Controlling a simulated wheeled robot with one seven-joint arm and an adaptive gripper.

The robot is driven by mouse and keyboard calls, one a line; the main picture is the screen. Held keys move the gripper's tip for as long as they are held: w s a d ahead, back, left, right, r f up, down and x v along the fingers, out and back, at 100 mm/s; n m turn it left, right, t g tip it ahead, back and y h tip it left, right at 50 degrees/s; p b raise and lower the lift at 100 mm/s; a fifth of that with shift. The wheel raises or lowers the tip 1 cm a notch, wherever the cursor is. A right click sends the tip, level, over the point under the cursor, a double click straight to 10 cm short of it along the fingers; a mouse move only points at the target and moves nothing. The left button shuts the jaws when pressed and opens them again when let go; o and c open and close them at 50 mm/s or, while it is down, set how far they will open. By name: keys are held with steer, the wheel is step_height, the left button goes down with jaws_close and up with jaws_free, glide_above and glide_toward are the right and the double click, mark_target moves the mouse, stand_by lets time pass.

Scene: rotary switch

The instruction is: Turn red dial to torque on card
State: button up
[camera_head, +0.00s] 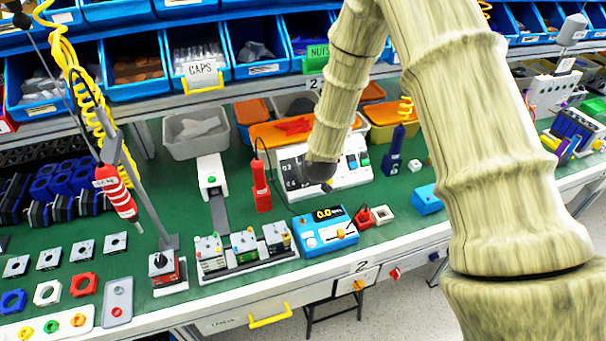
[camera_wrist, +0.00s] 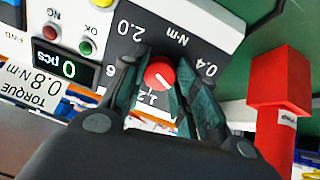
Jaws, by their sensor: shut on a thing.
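The red dial (camera_wrist: 159,74) with a white pointer line sits on a dark panel (camera_wrist: 150,36) marked N·m, 2.0, 0.4 and 1.2, seen roughly upside down in the wrist view. The pointer's exact reading is hard to tell. The card (camera_wrist: 32,83) beside it reads TORQUE 0.8 N·m. My gripper (camera_wrist: 157,84) is shut on the dial, with a dark finger on either side, partly covering the scale. In the head view my gripper (camera_head: 319,173) is at the white controller box (camera_head: 347,181) and hides the dial.
A red tool (camera_wrist: 283,105) stands close beside the panel; it also shows in the head view (camera_head: 261,187). A blue device (camera_head: 325,232) with a display lies in front of the controller. The panel also has a counter display (camera_wrist: 64,65) and two buttons.

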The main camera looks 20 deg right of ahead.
steer(key=shift+s+f+m, duration=0.15)
steer(key=shift+f+m, duration=0.1)
steer(key=shift+m, duration=0.25)
steer(key=o, duration=1)
steer(key=shift+o, duration=0.2)
steer(key=shift+r, duration=0.25)
steer(key=v, duration=1.1)
steer(key=shift+r, duration=0.2)
steer(key=shift+s, duration=0.15)
